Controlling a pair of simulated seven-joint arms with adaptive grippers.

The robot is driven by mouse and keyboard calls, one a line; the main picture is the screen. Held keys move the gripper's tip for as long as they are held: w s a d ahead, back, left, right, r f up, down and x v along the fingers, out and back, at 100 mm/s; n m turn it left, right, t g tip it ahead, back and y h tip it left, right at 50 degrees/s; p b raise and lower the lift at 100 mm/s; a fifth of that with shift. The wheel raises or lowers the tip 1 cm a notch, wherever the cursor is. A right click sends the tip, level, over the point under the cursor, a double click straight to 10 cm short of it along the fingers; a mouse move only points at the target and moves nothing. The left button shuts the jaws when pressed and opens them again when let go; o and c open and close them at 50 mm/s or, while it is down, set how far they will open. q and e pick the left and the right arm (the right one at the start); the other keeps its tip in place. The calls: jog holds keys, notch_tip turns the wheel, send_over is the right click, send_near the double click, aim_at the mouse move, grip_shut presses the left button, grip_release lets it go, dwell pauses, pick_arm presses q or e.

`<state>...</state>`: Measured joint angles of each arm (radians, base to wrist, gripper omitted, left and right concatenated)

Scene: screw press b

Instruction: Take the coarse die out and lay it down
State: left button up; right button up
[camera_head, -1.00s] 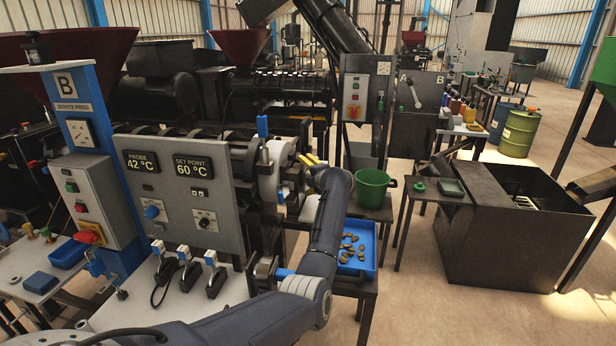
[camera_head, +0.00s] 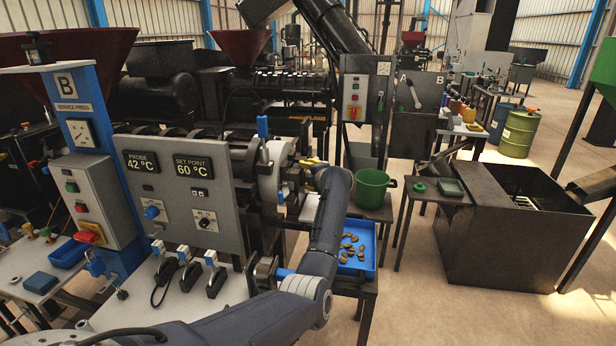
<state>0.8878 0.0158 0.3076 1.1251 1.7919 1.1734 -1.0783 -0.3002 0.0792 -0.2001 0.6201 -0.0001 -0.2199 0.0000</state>
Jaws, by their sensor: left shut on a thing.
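My left arm reaches in from the bottom and bends up to the outlet end of the press marked B (camera_head: 66,82). My left gripper (camera_head: 300,176) is at that end, just right of the light grey ring (camera_head: 268,172). It is shut on a small part there, mostly hidden by my own wrist. A yellow piece (camera_head: 311,161) shows just above the wrist. I cannot make out the coarse die clearly, nor whether it is apart from the press. My right gripper is not in view.
A blue tray (camera_head: 373,262) with several brown pieces stands right of my forearm. A green bucket (camera_head: 372,188) is behind it. The control panel (camera_head: 180,205) reads probe 42 °C, set point 60 °C. A dark bin (camera_head: 510,240) stands at right.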

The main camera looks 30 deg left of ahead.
pick_arm(q)
jog(key=o, duration=1.4)
jog(key=shift+f, duration=0.55)
jog(key=o, duration=0.4)
jog(key=shift+a+r, duration=0.1)
jog(key=shift+o, duration=0.5)
jog(key=shift+r, duration=0.1)
